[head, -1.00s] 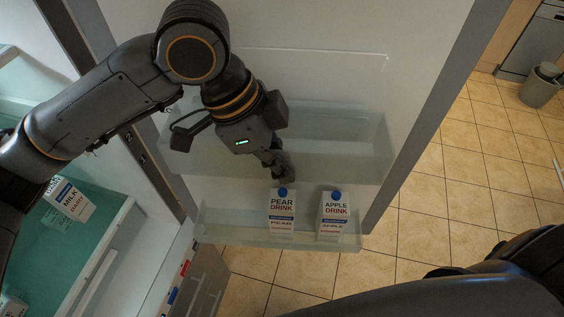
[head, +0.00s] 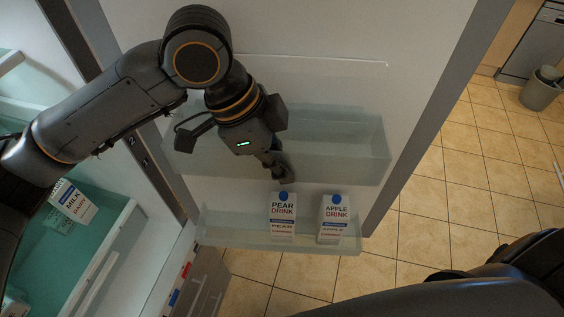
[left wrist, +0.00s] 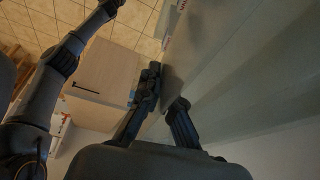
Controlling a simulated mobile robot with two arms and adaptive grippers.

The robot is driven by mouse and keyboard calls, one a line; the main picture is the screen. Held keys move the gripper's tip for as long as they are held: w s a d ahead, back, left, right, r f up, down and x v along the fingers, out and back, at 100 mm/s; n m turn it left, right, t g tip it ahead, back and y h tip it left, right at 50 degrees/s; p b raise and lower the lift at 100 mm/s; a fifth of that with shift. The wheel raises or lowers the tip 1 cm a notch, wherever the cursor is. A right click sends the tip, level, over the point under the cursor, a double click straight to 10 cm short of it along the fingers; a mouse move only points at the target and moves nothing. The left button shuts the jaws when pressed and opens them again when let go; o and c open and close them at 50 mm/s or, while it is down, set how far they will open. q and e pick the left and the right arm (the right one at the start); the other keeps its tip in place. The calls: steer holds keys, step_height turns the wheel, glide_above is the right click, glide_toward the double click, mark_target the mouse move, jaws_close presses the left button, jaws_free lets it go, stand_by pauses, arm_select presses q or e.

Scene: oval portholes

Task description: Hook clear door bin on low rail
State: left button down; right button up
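The clear door bin (head: 340,150), a wide translucent tray, is at the fridge door's inner face in the head view. My left gripper (head: 282,172) is at its front wall, coming from above. In the left wrist view my left gripper (left wrist: 165,103) has one finger on each side of the bin's translucent wall (left wrist: 205,60), close against it. A thin pale ridge (head: 320,59) crosses the door above the bin and may be a rail. No rail shows clearly behind the bin, so I cannot tell whether it is hooked. My right gripper is out of view.
A lower door bin (head: 215,238) holds a pear drink carton (head: 283,222) and an apple drink carton (head: 335,222), just below the clear bin. Fridge shelves with a milk carton (head: 72,203) are at the left. Tiled floor (head: 450,215) lies open at the right.

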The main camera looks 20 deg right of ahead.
arm_select(q)
steer(key=shift+f, duration=0.8)
steer(key=shift+f, duration=0.4)
stand_by(0.5)
steer(key=c, duration=1.4)
jaws_free()
steer(key=shift+c, duration=0.2)
steer(key=v, duration=1.2)
